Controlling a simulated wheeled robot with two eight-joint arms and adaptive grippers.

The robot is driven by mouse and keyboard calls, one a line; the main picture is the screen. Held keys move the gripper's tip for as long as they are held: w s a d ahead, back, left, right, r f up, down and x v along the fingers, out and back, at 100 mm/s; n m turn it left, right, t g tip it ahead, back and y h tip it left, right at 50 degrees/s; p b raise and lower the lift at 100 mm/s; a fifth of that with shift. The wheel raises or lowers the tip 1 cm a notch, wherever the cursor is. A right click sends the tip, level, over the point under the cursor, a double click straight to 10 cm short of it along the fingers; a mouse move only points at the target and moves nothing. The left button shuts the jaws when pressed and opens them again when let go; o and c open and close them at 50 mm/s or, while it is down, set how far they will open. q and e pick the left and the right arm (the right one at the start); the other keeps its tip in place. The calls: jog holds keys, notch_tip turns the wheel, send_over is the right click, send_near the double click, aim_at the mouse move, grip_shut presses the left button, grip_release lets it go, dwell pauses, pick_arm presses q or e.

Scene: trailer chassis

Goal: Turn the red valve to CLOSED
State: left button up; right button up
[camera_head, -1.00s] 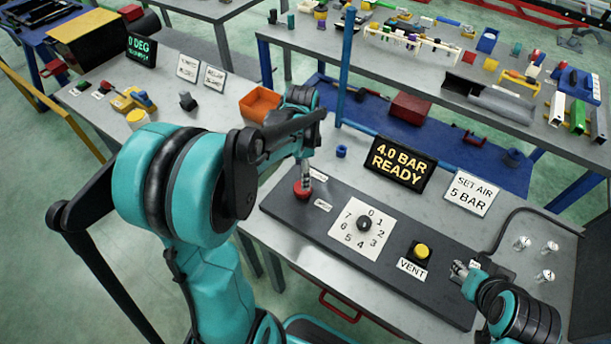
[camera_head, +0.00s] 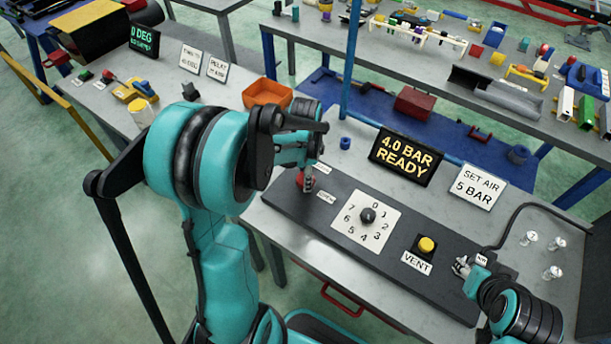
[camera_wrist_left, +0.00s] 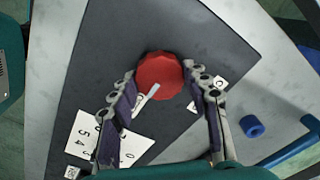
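The red valve (camera_wrist_left: 160,74) is a round faceted knob on the dark panel, with a pale bar pointing down-left from it in the left wrist view. In the head view the valve (camera_head: 300,179) is partly hidden by my left gripper (camera_head: 308,184). In the left wrist view the fingers of my left gripper (camera_wrist_left: 160,80) are spread, one on each side of the valve, tips close to its rim. I cannot tell whether they touch it. Small white labels (camera_wrist_left: 220,82) lie near the valve; their words are hard to read. My right gripper (camera_head: 461,266) is at the panel's right end, its fingers too small to judge.
The panel also carries a numbered dial (camera_head: 367,216) and a yellow VENT button (camera_head: 426,245). An orange bin (camera_head: 267,94) stands behind my left arm.

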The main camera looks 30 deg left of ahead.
pick_arm(q)
jog(key=shift+n, duration=0.4)
jog(key=n, duration=1.3)
jog(key=shift+b, duration=0.3)
jog(key=n, duration=0.4)
jog(key=shift+n, duration=0.3)
jog(key=o, duration=1.2)
jog(key=shift+c, duration=0.2)
